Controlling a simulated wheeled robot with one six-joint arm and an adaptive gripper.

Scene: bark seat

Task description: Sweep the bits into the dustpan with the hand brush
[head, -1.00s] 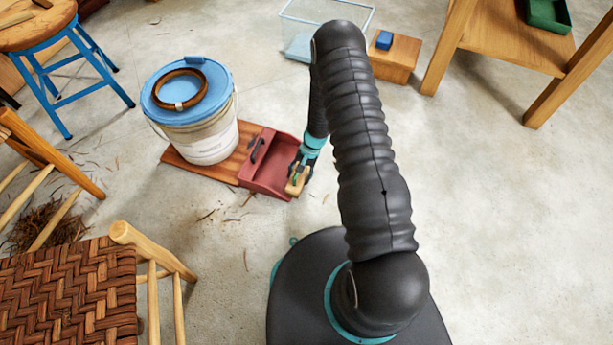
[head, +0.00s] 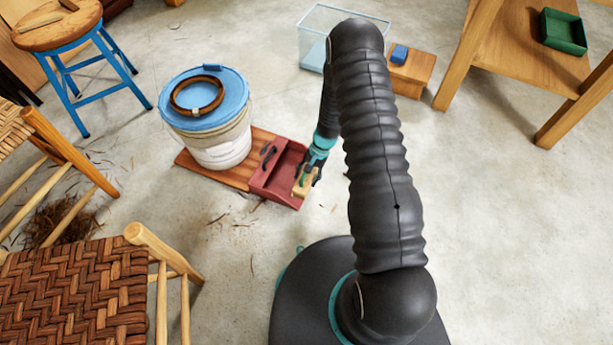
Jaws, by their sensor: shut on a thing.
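The red dustpan (head: 269,184) lies on the floor at the end of a wooden board, its dark handle (head: 268,157) toward the bucket. My gripper (head: 309,175) is shut on the hand brush (head: 303,187), whose pale wooden block shows at the dustpan's right, open end. The bristles are hidden, so I cannot tell whether they touch the floor or the pan. Thin brown bits (head: 238,216) are scattered on the concrete in front of the dustpan. I cannot make out bits inside the pan.
A white bucket (head: 218,145) with a blue lid stands on the board (head: 197,166). A woven seat (head: 75,290) and a bark heap (head: 62,222) are at left. A blue stool (head: 90,75), glass tank (head: 318,50) and wooden table (head: 510,65) stand behind. The right floor is clear.

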